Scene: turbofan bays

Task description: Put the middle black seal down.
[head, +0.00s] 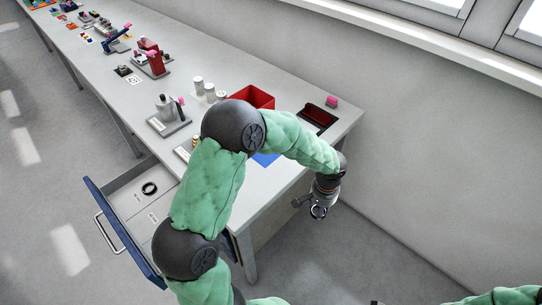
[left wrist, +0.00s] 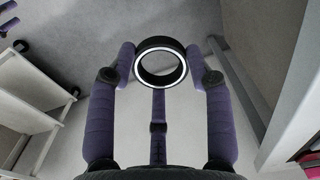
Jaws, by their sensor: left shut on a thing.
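My left gripper (head: 314,203) hangs off the near right end of the bench, above the floor. It is shut on a black seal (left wrist: 160,43), a ring with a bright inner rim. In the left wrist view the purple fingertips of the left gripper (left wrist: 162,65) press the seal from both sides, and the floor shows through its hole. In the head view the held seal is small and partly hidden by the gripper. Another black seal (head: 144,190) lies flat in the open drawer (head: 122,188), left of my arm. My right gripper is out of view.
The grey bench (head: 205,62) carries a red bin (head: 262,93), a dark red tray (head: 319,115), a pink block (head: 331,101), white cylinders and a grey fixture (head: 167,118). My left arm hides part of the bench and drawer. Open floor lies beyond the bench end.

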